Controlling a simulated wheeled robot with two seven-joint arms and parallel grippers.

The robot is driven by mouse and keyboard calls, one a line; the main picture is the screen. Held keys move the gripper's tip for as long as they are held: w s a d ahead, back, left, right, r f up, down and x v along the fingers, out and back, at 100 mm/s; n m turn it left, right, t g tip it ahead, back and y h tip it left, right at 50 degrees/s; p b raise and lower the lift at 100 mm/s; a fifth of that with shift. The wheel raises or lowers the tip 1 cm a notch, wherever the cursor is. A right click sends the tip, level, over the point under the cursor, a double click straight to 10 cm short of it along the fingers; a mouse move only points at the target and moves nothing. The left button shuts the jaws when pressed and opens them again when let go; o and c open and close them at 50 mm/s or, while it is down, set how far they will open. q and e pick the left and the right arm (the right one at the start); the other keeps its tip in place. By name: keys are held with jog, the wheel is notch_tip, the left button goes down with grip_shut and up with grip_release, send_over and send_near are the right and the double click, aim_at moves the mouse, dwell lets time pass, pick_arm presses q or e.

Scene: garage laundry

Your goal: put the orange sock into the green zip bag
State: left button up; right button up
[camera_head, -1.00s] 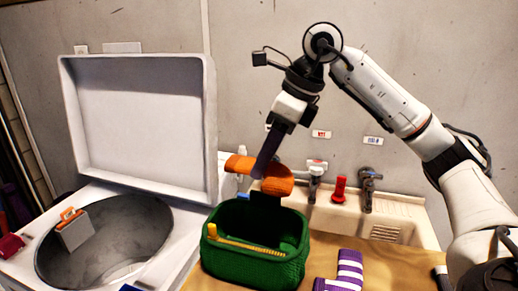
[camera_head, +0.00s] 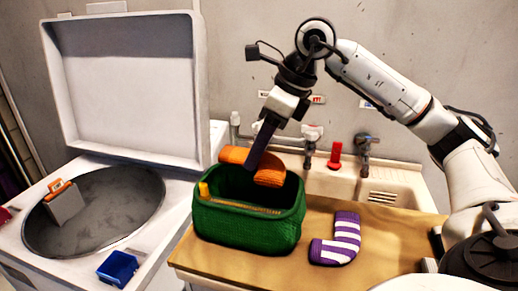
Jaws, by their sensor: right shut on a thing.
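The orange sock (camera_head: 268,178) is held by my right gripper (camera_head: 256,162), whose fingers are shut on it. The sock hangs over the open mouth of the green zip bag (camera_head: 247,226), at its back part. I cannot tell if the sock touches the rim. The bag stands upright and open on the wooden counter, with a yellow zip strip along its opening. The bag's inside is dark and partly hidden by its front wall and the sock. My left gripper does not show.
A purple and white striped sock (camera_head: 338,240) lies on the counter (camera_head: 390,234) right of the bag. A white washer (camera_head: 190,195) with raised lid, holding a grey box (camera_head: 65,204), stands left. A blue container (camera_head: 118,267) sits on its edge. A sink (camera_head: 395,186) is behind.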

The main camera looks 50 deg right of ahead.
jog(key=shift+s+a+f+g, duration=0.1)
jog(key=shift+s+f+g, duration=0.15)
jog(key=shift+f, duration=0.35)
jog(key=o, duration=1.1)
jog(key=r+p, duration=0.5)
jog(key=r, duration=0.2)
jog(key=shift+w+p, duration=0.3)
jog(key=shift+p, duration=0.1)
jog(key=shift+r, duration=1.15)
